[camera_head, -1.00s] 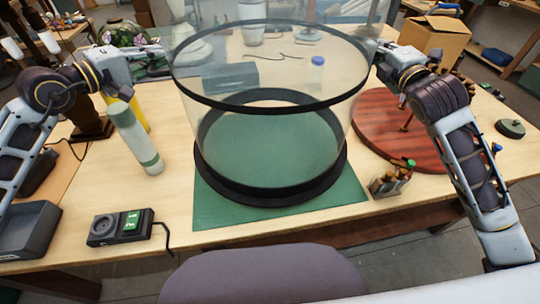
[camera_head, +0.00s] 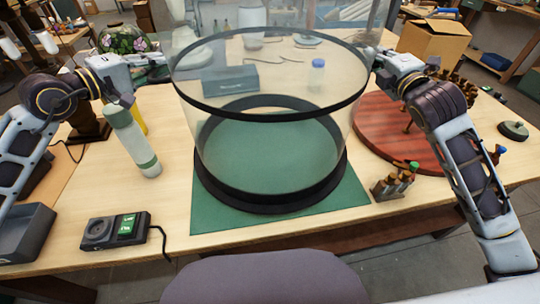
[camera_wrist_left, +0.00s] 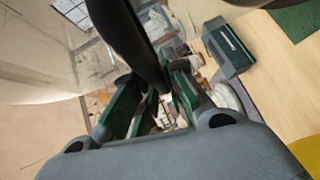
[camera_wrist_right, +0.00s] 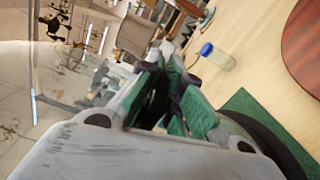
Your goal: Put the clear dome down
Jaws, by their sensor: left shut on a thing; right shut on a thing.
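The clear dome (camera_head: 275,85) is a wide see-through cylinder with a black upper rim and a thick black lower ring, upright over the green mat (camera_head: 350,193). I cannot tell whether its lower ring touches the mat. My left gripper (camera_head: 166,66) is shut on the upper rim at the left; in the left wrist view (camera_wrist_left: 155,95) the dark rim runs down to the fingers. My right gripper (camera_head: 376,65) is shut on the dome at the right; in the right wrist view (camera_wrist_right: 168,100) its green pads are close together and the contact is partly hidden.
A round red wooden board (camera_head: 385,135) and a small holder of tools (camera_head: 393,184) stand close to the right. A green-white bottle (camera_head: 131,140) and a black device (camera_head: 113,230) are at left. A dark box (camera_head: 230,80) and blue-capped jar (camera_head: 317,75) stand behind.

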